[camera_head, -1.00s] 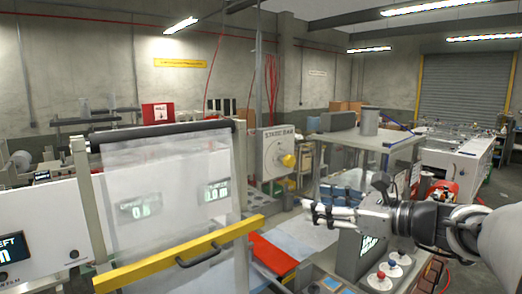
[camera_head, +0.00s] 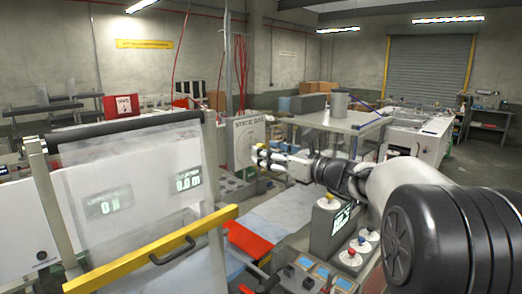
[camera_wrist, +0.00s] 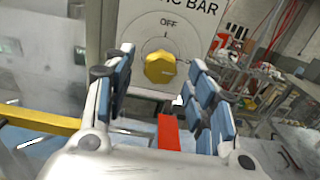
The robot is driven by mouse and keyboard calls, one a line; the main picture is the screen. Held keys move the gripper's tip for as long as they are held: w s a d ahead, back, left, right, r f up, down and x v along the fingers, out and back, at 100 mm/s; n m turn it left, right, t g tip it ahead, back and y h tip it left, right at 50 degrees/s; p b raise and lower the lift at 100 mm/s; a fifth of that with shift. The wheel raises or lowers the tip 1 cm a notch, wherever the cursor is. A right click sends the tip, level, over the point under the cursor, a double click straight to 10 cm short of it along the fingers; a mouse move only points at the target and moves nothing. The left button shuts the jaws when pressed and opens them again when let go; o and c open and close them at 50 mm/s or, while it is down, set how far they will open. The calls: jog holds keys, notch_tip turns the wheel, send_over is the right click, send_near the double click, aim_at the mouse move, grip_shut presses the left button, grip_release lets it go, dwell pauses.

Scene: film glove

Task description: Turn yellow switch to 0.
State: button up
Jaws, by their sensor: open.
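The yellow switch (camera_wrist: 160,67) is a faceted knob on a pale "STATIC BAR" panel (camera_wrist: 196,22). In the wrist view it shows between my fingers, below the word "OFF" and a short mark. Which way the knob points is hard to tell. No "0" can be read on the dial. My gripper (camera_wrist: 162,60) is open, with blue-padded fingers either side of the knob in the picture; contact is not visible. In the head view my gripper (camera_head: 259,156) is in front of the panel (camera_head: 243,135) and largely hides the knob.
A clear guard with a yellow bar (camera_head: 150,252) stands at the left. A red block (camera_head: 245,240) lies below the arm. A control box with coloured buttons (camera_head: 362,245) is under my forearm. A metal table (camera_head: 330,122) stands behind the arm.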

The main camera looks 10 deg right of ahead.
jog(key=shift+x, duration=1.65)
jog(key=c, duration=1.1)
